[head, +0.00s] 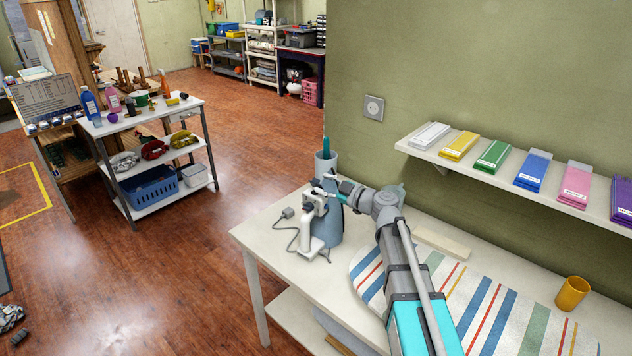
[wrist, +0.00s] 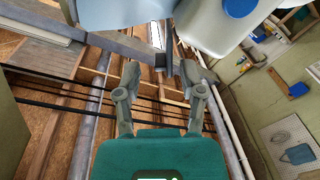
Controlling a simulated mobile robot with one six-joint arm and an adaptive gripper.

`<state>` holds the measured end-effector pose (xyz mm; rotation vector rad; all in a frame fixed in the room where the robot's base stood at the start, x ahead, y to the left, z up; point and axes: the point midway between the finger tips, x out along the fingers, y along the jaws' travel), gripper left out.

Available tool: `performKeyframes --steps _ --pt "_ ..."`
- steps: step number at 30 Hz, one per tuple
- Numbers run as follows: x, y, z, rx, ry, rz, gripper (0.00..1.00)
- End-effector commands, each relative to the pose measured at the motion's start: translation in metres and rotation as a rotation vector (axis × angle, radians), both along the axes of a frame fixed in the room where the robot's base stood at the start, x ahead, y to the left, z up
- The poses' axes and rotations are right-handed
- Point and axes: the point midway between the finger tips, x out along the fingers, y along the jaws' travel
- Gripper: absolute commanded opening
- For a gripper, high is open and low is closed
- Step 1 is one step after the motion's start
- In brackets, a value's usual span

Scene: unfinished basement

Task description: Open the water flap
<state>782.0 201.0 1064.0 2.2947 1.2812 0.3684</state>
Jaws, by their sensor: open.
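A white upright appliance (head: 312,232) with grey parts and a cord stands near the left end of the white table (head: 275,240), beside a blue-grey cylinder (head: 328,222). My gripper (head: 318,189) is at the top of the appliance, in front of the cylinder. In the wrist view my gripper (wrist: 160,72) has its two fingers spread, with nothing seen between them. A white body (wrist: 210,25) with a blue round part (wrist: 239,7) shows at the top edge, beyond the fingertips. I cannot tell whether this blue part is the water flap. Contact is unclear.
A striped pad (head: 485,305) lies under my arm, with a yellow cup (head: 572,293) near the wall. A wall shelf (head: 450,158) holds coloured packs. A cart (head: 140,122) with bottles stands at the left. The wooden floor between is mostly clear.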

Motion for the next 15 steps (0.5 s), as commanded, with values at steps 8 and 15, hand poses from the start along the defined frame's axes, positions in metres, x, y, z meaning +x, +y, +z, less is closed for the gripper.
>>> performKeyframes --steps 8,15 --pt "0.015 0.023 0.000 0.000 0.000 0.001 0.51" --pt "0.016 0.027 0.000 0.000 0.000 0.000 0.51"
